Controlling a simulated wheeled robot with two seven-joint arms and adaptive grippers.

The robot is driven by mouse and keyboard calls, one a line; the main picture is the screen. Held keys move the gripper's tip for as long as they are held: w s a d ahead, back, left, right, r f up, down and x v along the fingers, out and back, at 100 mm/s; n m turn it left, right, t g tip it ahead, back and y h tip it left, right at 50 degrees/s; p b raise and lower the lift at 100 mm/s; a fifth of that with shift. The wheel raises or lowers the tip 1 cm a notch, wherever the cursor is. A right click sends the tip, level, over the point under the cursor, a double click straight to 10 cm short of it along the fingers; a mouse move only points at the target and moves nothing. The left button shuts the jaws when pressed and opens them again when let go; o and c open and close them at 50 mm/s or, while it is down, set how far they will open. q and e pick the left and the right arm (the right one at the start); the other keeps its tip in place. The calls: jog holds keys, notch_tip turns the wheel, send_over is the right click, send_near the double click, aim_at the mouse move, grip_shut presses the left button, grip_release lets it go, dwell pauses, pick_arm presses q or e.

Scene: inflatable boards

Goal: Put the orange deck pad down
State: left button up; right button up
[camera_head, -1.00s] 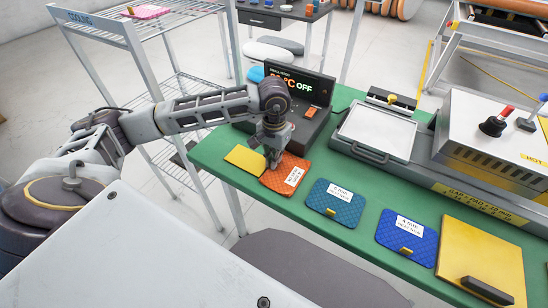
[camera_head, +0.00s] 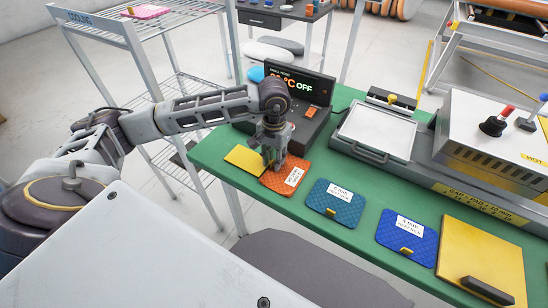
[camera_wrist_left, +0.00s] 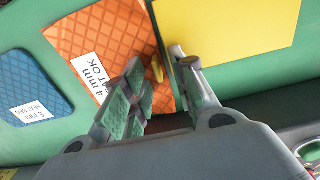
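The orange deck pad (camera_head: 276,182) lies flat on the green table, with a white label and a quilted surface. It also shows in the wrist view (camera_wrist_left: 85,40), where the label reads 4 mm. My left gripper (camera_head: 273,166) is just above the pad's left edge, pointing down. In the wrist view the left gripper (camera_wrist_left: 157,64) has its fingers apart, one on either side of the pad's small yellow tab (camera_wrist_left: 157,68), with nothing clamped between them. My right gripper is not in view.
A yellow sheet (camera_head: 244,160) lies left of the pad. A teal pad (camera_head: 335,207), a blue pad (camera_head: 400,245) and a larger yellow board (camera_head: 480,250) lie to the right on the green table (camera_head: 350,247). A black display unit (camera_head: 310,95) stands behind.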

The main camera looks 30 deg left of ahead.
pick_arm(q)
jog(key=shift+r, duration=0.1)
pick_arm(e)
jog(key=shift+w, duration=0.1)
pick_arm(q)
notch_tip(320, 180, up, 12)
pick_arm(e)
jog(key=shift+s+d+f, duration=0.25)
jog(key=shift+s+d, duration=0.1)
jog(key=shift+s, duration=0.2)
pick_arm(q)
jog(key=shift+o, duration=0.5)
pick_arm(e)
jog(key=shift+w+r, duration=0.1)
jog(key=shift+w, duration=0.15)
